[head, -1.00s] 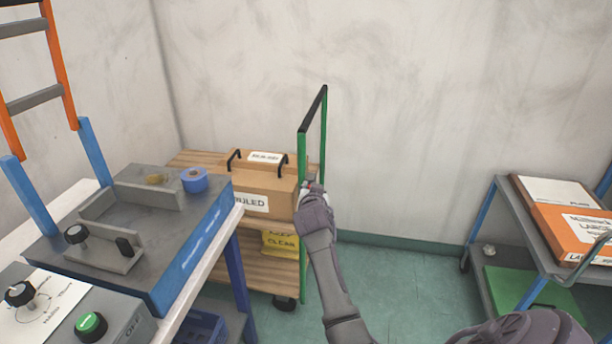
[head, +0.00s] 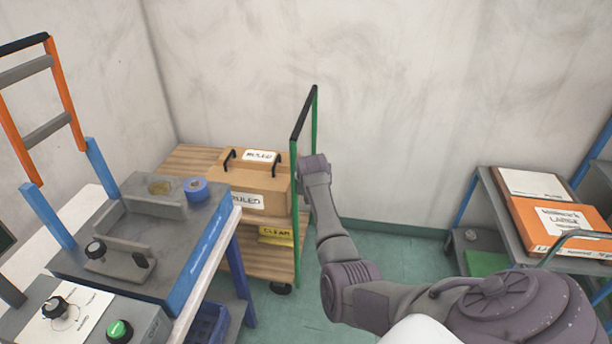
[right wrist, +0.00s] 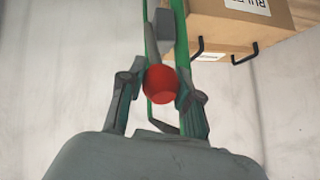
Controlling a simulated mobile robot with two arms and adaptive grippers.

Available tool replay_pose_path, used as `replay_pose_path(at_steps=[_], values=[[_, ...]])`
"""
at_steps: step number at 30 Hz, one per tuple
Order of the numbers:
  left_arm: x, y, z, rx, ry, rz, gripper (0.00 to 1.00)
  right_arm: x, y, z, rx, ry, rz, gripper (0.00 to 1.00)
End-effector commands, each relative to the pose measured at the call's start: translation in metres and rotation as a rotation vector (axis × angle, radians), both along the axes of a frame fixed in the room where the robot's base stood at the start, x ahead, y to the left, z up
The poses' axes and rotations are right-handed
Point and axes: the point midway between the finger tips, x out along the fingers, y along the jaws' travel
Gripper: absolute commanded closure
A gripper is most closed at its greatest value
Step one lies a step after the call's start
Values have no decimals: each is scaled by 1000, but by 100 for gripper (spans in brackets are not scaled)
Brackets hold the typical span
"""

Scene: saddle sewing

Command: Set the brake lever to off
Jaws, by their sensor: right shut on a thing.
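The brake lever is a grey bar (right wrist: 152,42) ending in a red knob (right wrist: 161,86), seen in the right wrist view beside the green frame of the cart handle. My right gripper (right wrist: 161,78) is shut on the red knob, one finger on each side of it. In the head view my right wrist hides the knob and most of the lever at the cart's green handle (head: 297,190). I cannot read any off marking near the lever. My left gripper is not in view.
The wooden cart (head: 190,158) carries a cardboard box (head: 250,180) and a yellow sign (head: 276,236). A workbench with a grey-blue machine (head: 190,255) stands left. A grey shelf cart (head: 490,210) with an orange box (head: 560,222) stands right. Green floor lies between.

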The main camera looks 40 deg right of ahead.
Motion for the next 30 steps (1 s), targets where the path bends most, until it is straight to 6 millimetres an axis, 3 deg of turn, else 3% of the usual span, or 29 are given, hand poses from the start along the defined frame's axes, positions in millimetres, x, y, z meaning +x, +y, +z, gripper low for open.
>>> replay_pose_path(at_steps=[1,17,18,22,30], values=[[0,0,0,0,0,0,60,4,-5,9,-12,-17,-2,100],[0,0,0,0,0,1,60,6,-8,14,-18,-25,-2,100],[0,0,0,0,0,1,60,6,-8,14,-18,-25,-2,65],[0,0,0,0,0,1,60,6,-7,12,-15,-20,-2,44],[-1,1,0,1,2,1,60,5,-6,8,-11,-14,-1,41]])
